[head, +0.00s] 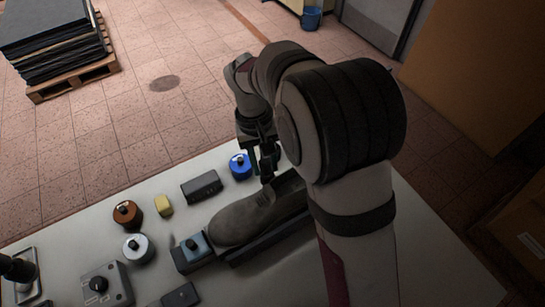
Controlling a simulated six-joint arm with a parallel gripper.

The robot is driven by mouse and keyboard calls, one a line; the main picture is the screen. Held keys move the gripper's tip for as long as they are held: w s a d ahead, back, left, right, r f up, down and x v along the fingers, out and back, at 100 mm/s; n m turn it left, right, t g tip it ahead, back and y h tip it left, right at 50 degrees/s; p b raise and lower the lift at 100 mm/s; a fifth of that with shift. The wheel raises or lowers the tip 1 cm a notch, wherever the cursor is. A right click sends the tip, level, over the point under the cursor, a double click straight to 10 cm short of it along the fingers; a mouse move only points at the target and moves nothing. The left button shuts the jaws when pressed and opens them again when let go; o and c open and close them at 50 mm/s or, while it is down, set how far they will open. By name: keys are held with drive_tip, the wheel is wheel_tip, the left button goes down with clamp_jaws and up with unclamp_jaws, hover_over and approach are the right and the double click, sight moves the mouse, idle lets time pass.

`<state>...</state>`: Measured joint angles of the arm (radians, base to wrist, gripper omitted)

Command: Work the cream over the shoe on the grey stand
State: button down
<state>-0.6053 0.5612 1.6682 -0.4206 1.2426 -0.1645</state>
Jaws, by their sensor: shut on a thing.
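A grey-brown shoe (238,222) lies lengthwise on a dark grey stand (262,243) at the middle of the table, its rounded end toward the lower left. My gripper (266,166) is above the shoe's far right end, pointing down. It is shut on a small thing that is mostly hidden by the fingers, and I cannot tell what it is. The fingertips are at or just above the shoe; I cannot tell whether they touch. My arm hides the right end of the stand. No cream can be made out on the shoe.
Left of the shoe are a blue tin (240,166), a dark block (201,187), a yellow block (163,205), a brown tin (127,214), a white tin (137,248) and a grey box with a black knob (103,285). A blue-grey knobbed block (192,249) sits close by the shoe's rounded end.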

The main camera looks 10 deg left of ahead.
drive_tip(key=shift+w+d, duration=2.65)
drive_tip(key=shift+d, duration=0.1)
wheel_tip(320, 180, up, 6)
drive_tip(key=w+a, duration=0.1)
drive_tip(key=shift+w+a, duration=0.2)
